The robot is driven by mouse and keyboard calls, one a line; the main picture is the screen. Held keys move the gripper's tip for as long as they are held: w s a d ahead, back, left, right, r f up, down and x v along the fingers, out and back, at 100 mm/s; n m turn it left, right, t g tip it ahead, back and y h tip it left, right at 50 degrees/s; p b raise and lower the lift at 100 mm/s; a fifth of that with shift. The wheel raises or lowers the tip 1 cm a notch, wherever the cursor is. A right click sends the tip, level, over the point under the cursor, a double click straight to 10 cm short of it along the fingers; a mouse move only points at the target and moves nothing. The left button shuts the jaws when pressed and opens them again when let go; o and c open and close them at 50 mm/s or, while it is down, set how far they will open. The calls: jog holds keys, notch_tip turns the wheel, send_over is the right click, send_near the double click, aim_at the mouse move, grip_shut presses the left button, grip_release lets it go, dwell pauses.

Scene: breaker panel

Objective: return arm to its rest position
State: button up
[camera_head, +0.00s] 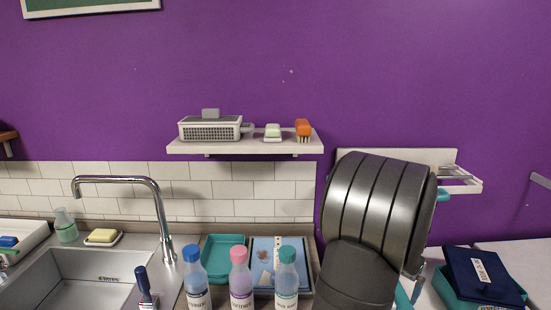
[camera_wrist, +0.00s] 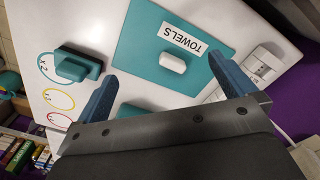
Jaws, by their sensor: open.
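My gripper (camera_wrist: 168,85) shows in the wrist view with its two blue fingers wide apart and nothing between them. It is over a white surface (camera_wrist: 75,27) with a teal panel (camera_wrist: 140,50) labelled "TOWELS". A small white block (camera_wrist: 172,62) lies on the panel, beyond the fingertips. A teal block (camera_wrist: 78,66) sits left of the left finger, beside a circle marked "x2". In the head view my dark grey arm fills the right of centre, and my gripper cannot be made out there.
In the head view, a sink (camera_head: 75,278) with a tall faucet (camera_head: 160,215) is at left. Blue-, pink- and teal-capped bottles (camera_head: 240,280) stand left of my arm. A wall shelf (camera_head: 245,147) holds small items. Dark folded cloth (camera_head: 480,275) lies in a teal tray (camera_head: 455,297) at right.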

jog(key=w+a+n, duration=0.5)
jog(key=w+a, duration=0.8)
jog(key=a, duration=0.1)
jog(key=shift+w+a, duration=0.15)
jog(key=shift+w, duration=0.1)
jog(key=shift+f, duration=0.1)
jog(key=s+d+m, duration=0.5)
jog(key=s+d, duration=1)
jog(key=d, duration=0.1)
jog(key=shift+m, duration=0.3)
jog(key=shift+a, duration=0.1)
